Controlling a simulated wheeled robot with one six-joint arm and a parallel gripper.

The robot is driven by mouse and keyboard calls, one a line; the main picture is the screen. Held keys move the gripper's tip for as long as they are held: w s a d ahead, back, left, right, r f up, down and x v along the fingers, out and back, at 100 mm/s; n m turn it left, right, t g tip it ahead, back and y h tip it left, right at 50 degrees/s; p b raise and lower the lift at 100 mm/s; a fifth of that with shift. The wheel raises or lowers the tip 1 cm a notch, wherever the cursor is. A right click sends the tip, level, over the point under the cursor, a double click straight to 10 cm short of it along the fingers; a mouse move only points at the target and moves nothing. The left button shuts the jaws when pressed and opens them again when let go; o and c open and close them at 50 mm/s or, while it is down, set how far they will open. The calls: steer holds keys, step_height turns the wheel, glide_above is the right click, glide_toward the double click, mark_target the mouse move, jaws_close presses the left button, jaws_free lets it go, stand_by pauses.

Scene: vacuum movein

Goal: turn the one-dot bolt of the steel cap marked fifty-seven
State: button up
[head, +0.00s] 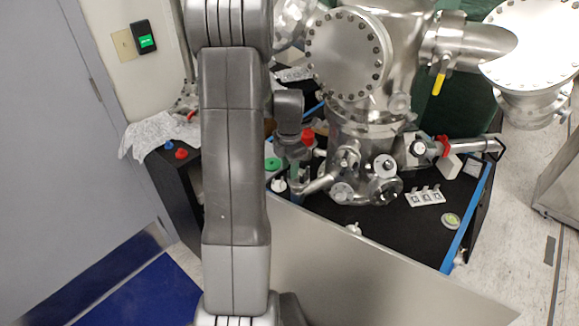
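A steel vacuum chamber (365,125) stands on a black bench top, with round bolted flanges and smaller ports low on its front. Small steel caps show there, one at the lower front (343,192) and one to its right (384,165). No number or dot mark is readable at this size, so I cannot tell which cap is fifty-seven or which bolt has one dot. My gripper (296,168) hangs at the left of the chamber's lower ports, below my grey wrist. It is small and partly lost among the parts behind it; its fingers and any held thing are unclear.
A white rack (425,196) and a small round dish (451,220) lie on the bench top (395,225) at right. Red and blue knobs (181,154) and crumpled foil (160,131) are at left. A yellow-handled valve (438,82) juts from the chamber. Bare bench top lies at front right.

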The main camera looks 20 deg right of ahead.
steer(key=shift+f, duration=0.55)
jaws_close()
steer(key=m+b, duration=0.2)
steer(key=m, duration=0.2)
steer(key=shift+f+m, duration=0.1)
steer(key=shift+m, duration=0.3)
steer(key=m+b, duration=0.1)
steer(key=m, duration=0.4)
steer(key=shift+m+b, duration=0.4)
steer(key=shift+m, duration=0.3)
